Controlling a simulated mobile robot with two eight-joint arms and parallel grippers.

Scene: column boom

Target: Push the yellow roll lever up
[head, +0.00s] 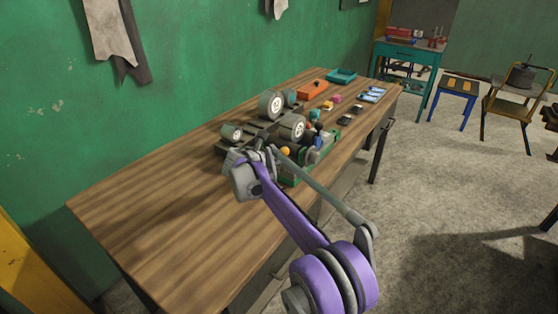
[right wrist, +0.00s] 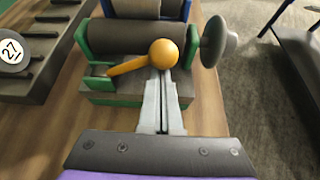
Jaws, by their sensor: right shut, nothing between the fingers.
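The yellow roll lever has a round ball knob (right wrist: 165,53) and a short yellow rod (right wrist: 126,67) that slants down to the left in the right wrist view. It sits on a green-sided base (right wrist: 98,85) in front of a dark roller (right wrist: 135,37). My right gripper (right wrist: 166,74) is shut and empty, its fingertips right at the near side of the knob; I cannot tell whether they touch. In the head view the yellow knob (head: 285,151) shows just beside my right wrist, which hides part of the base. My left gripper is not in view.
A grey disc on a stem (right wrist: 216,41) stands right of the knob. Numbered wheels (head: 271,104) stand on a dark frame behind. An orange tray (head: 312,90) and a teal tray (head: 341,76) lie farther along the wooden table (head: 150,210), whose near left part is clear.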

